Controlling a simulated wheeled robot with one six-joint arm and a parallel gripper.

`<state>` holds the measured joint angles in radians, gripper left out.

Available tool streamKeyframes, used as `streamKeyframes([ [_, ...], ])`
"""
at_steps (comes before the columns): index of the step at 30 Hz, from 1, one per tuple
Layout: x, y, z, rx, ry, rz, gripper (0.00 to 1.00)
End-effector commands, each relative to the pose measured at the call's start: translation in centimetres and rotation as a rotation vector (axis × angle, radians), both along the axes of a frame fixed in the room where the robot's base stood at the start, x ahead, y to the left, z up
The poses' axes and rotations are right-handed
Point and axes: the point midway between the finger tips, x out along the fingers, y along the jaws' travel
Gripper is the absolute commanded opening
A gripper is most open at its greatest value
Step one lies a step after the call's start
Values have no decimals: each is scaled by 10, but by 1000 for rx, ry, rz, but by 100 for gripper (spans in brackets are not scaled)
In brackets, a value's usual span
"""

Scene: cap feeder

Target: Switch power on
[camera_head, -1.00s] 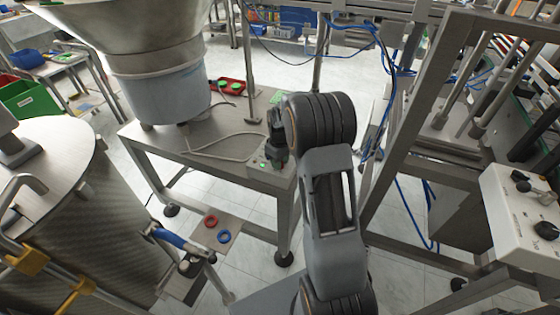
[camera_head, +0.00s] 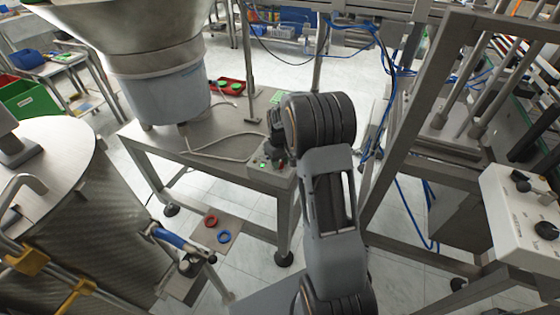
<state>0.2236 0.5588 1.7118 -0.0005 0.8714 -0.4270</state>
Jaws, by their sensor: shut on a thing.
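A small grey control box (camera_head: 262,176) sits at the front right corner of the steel table. A green light (camera_head: 263,165) shows on its top at the left and a red spot (camera_head: 281,163) at the right. My gripper (camera_head: 274,152) is low over the back of the box, small and dark in the view. It is shut on what appears to be the power switch on the box. The fingertips and the switch itself are mostly hidden by my wrist and are too small to make out.
A large feeder bowl (camera_head: 160,88) stands on the steel table (camera_head: 150,140), with a grey cable beside it. A red tray (camera_head: 229,86) with green pieces lies behind. A steel frame (camera_head: 405,130) with blue hoses stands close on the right, beside a white control panel (camera_head: 520,225).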

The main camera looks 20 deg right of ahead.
Motion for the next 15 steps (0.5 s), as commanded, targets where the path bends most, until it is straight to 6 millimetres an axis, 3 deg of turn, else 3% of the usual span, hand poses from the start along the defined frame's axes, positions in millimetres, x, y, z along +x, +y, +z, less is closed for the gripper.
streamKeyframes([
  [9,0,0,0,0,-1,-1,57],
  [15,0,0,0,0,-1,0,57],
])
